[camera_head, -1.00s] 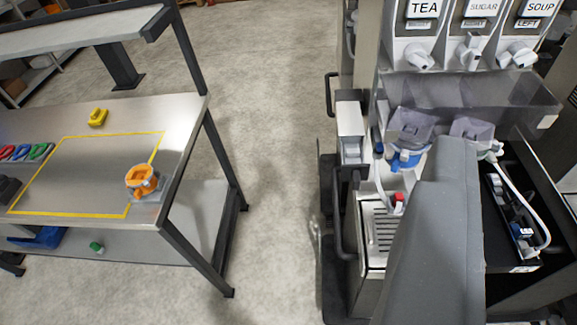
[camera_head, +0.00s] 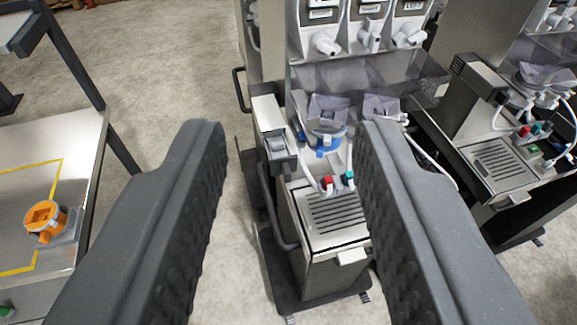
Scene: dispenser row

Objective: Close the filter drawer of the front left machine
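The nearer left machine (camera_head: 335,235) stands in the middle of the view, with a slotted drip tray, a blue-ringed mixing bowl (camera_head: 325,140) and red and green tube fittings. A narrow light grey box (camera_head: 267,112) with a dark lower front juts out at its left side, above a dark vertical handle (camera_head: 275,212). I cannot tell for sure whether this box is the filter drawer. My gripper (camera_head: 286,130) is open and empty, its two dark grey fingers either side of the machine's front in the picture. The right finger hides part of the machine's right side.
A second machine (camera_head: 500,165) stands to the right. Canisters with white spouts (camera_head: 368,35) hang above a smoky clear panel (camera_head: 420,80). At left, a table (camera_head: 85,150) holds an orange part (camera_head: 45,217). Clear floor (camera_head: 180,70) lies between table and machines.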

